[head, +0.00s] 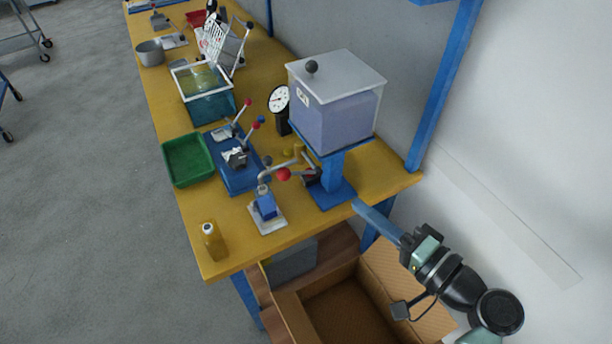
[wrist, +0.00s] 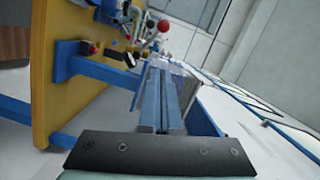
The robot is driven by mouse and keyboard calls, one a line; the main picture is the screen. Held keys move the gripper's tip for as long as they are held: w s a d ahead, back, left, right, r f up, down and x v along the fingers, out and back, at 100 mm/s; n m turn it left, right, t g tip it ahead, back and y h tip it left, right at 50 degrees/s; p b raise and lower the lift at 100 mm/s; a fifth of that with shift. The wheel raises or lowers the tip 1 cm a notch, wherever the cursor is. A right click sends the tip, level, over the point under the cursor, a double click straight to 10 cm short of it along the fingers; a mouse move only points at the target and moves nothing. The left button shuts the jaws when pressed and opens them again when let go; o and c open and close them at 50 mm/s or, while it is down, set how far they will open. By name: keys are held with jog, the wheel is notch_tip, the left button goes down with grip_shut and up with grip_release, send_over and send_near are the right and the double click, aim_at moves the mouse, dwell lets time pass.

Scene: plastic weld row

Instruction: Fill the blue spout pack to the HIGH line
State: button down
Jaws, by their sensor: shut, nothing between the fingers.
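A small blue block-like item, probably the blue spout pack (head: 266,207), stands on a pale base plate near the bench's right end. A bent lever with a red ball (head: 283,174) rises over it; the red ball also shows in the wrist view (wrist: 163,26). Its fill line cannot be made out. Beside it stands a dispenser with a clear, lilac-filled tank (head: 338,122) on a blue stand (head: 333,180). My gripper (head: 357,206) is shut and empty, off the bench's right end by the stand. In the wrist view, its blue fingers (wrist: 160,72) lie together, clear of the lever.
The yellow bench (head: 290,232) also holds a yellow bottle (head: 212,240), a green tray (head: 188,160), a blue lever fixture (head: 240,175) and a dial gauge (head: 279,100). An open cardboard box (head: 345,305) is below the bench end. A blue post (head: 445,85) rises behind.

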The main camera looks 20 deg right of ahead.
jog(key=shift+s+d, duration=0.2)
jog(key=shift+s, duration=0.05)
jog(key=p, duration=0.2)
send_near(300, 173)
jog(key=w+r, duration=0.2)
jog(key=w, duration=0.2)
jog(key=a, duration=0.1)
jog(key=w+a+p, duration=0.1)
jog(key=a+f, duration=0.1)
jog(key=a, duration=0.1)
jog(key=shift+w+p, duration=0.25)
jog(key=shift+p, duration=0.05)
